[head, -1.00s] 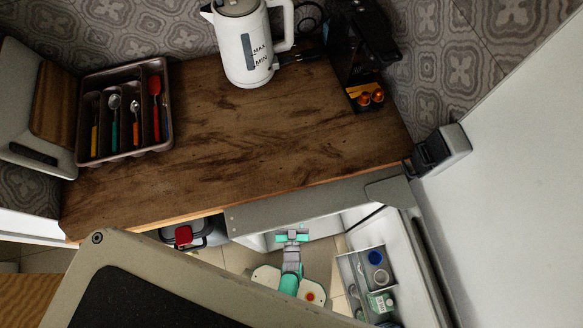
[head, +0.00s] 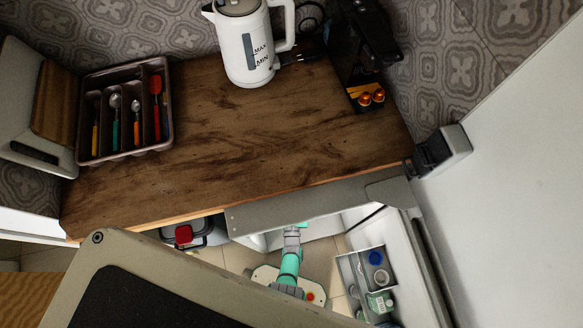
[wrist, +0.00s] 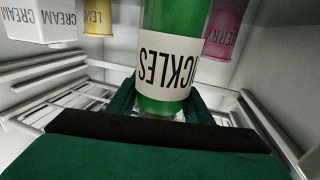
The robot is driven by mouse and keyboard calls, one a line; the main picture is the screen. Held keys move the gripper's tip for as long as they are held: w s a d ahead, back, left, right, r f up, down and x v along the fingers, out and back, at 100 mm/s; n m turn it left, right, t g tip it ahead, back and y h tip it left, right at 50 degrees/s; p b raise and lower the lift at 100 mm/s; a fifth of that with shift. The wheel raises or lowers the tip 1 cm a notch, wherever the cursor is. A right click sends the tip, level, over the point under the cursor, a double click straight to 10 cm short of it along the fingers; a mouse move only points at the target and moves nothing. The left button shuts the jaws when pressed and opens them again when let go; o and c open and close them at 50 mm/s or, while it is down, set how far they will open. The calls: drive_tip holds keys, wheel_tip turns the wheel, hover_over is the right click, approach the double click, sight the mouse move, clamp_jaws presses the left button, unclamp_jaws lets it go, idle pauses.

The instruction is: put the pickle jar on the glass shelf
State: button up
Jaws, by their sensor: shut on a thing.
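The pickle jar (wrist: 168,65) is green with a white label reading partly "ICKLES" upside down in the wrist view. My gripper (wrist: 160,103) is shut on it, with dark green fingers on both sides. The jar is inside the fridge, in front of a wire rack, and its far end is cut off by the top of the picture. In the head view my arm (head: 289,265) reaches under the counter edge, which hides the gripper and jar. I cannot make out the glass shelf for certain in either view.
A white cream carton (wrist: 43,22) and a yellow lemon tub (wrist: 98,17) are left of the jar, and a pink berry tub (wrist: 222,35) is close on its right. Wire racks (wrist: 65,97) line the side. The open fridge door holds a bin (head: 347,270) of jars.

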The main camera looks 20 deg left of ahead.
drive_tip(key=shift+f, duration=0.2)
idle(0.3)
drive_tip(key=o, duration=1.4)
drive_tip(key=v, duration=1.2)
drive_tip(key=shift+r, duration=0.1)
